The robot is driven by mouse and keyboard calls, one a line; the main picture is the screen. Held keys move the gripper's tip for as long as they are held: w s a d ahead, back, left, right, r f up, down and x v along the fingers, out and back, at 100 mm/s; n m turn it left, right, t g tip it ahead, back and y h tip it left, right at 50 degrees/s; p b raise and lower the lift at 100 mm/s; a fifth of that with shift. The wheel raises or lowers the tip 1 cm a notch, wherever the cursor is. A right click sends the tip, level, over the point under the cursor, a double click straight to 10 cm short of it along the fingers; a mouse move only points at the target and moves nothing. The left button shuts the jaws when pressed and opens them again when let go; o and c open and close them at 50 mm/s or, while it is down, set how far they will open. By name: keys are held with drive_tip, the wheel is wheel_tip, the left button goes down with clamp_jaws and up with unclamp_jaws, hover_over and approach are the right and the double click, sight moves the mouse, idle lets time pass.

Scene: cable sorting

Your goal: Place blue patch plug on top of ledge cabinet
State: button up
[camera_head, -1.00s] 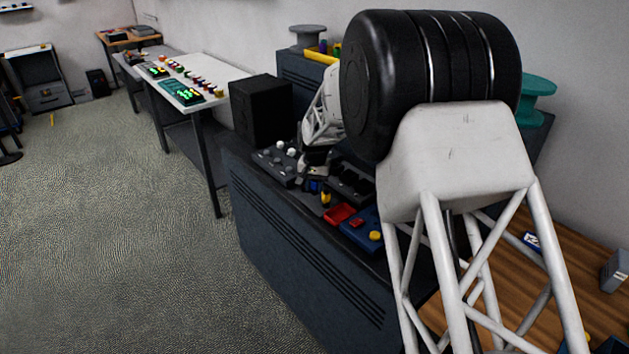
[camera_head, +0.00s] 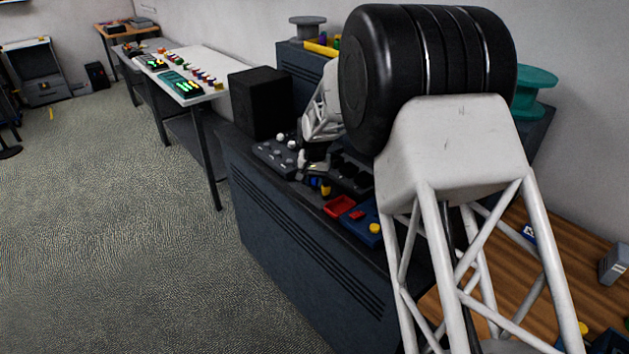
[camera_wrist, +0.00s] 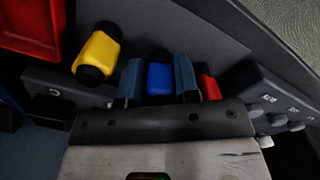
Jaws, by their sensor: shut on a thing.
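The blue patch plug (camera_wrist: 160,76) is between the two blue-grey fingers of my gripper (camera_wrist: 158,82) in the wrist view, and the fingers are shut on it. In the head view my gripper (camera_head: 314,180) is low over the dark slatted cabinet (camera_head: 290,240), mostly hidden by my own arm. A taller slatted cabinet (camera_head: 297,75) stands behind, with a grey spool and a yellow tray on top. I cannot tell which cabinet is the ledge cabinet. Whether the plug touches the surface is unclear.
A yellow plug (camera_wrist: 98,52) lies left of the fingers and a red piece (camera_wrist: 209,84) is close on their right. A red tray (camera_head: 340,206), a blue box (camera_head: 362,232), a knobbed panel (camera_head: 275,155) and a black box (camera_head: 260,103) crowd the cabinet top.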

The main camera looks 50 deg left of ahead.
drive_tip(key=shift+f, duration=0.3)
drive_tip(key=o, duration=1.1)
drive_tip(key=shift+r, duration=3.9)
